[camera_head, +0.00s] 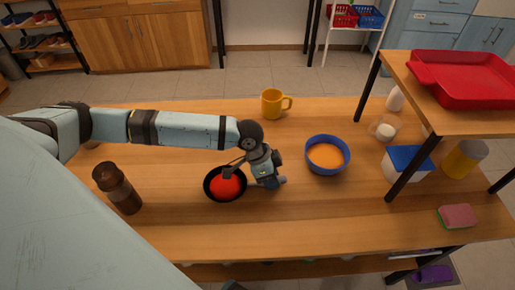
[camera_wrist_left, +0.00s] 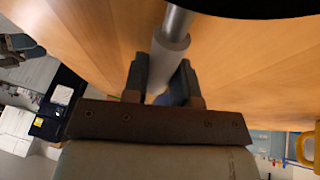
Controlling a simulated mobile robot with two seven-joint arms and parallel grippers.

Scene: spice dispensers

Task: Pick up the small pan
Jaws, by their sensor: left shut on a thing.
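The small pan (camera_head: 212,194) is round and black with a red-orange inside, left of the middle of the wooden table in the head view. My left gripper (camera_head: 253,180) is at its right side. In the left wrist view the pan's light grey handle (camera_wrist_left: 171,50) runs between the two fingers of the left gripper (camera_wrist_left: 162,75), which are shut on it. The dark pan body (camera_wrist_left: 250,6) shows at the top edge there. I cannot tell whether the pan touches the table. My right gripper is not in view.
A blue bowl (camera_head: 314,167) with orange contents stands right of the gripper. A yellow mug (camera_head: 271,104) stands behind, and a brown bottle (camera_head: 118,188) at left. A raised shelf with a red tray (camera_head: 470,98) is at right. The front middle of the table is clear.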

